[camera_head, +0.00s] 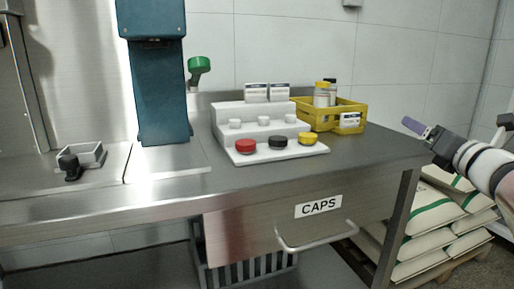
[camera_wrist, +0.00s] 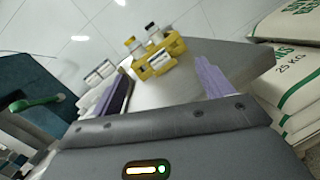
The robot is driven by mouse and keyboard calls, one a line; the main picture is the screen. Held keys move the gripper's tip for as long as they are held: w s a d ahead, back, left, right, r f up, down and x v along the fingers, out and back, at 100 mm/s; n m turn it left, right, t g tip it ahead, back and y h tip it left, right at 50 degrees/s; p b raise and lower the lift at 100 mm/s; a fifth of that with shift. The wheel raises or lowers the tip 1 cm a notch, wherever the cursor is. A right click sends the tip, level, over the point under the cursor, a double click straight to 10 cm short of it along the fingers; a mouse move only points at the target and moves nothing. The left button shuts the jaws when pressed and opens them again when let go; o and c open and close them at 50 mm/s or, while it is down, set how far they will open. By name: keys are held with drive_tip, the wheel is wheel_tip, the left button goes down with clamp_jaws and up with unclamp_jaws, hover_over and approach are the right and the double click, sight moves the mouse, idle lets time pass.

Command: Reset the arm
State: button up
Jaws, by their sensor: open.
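My gripper (camera_head: 418,128) is at the right in the head view, beyond the right end of the steel bench (camera_head: 390,148). Its purple fingers point left, toward the bench. In the wrist view my gripper (camera_wrist: 165,88) shows two purple fingers set wide apart, with nothing between them but a view of the bench top. It is open, empty and apart from everything.
A white stepped rack (camera_head: 232,133) holds red, black, yellow and white caps. Below are the CAPS drawer (camera_head: 260,225) and, at right, stacked sacks (camera_head: 425,225). A blue column (camera_head: 160,90) stands left.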

drive_tip(key=s+a+f+m+g+h, duration=0.1)
drive_tip(key=s+a+f+m+g, duration=0.5)
drive_tip(key=s+a+f+m, duration=0.4)
drive_tip(key=s+a+f+m+g+h+p, duration=0.1)
drive_tip(key=s+a+f+m+g, duration=0.6)
drive_tip(key=m, duration=1.6)
drive_tip(key=s+a+f, duration=0.4)
drive_tip(key=s+f, duration=0.3)
drive_tip(key=f, duration=0.1)
drive_tip(key=shift+s+a+f+h, duration=0.15)
drive_tip(key=shift+s+h, duration=0.15)
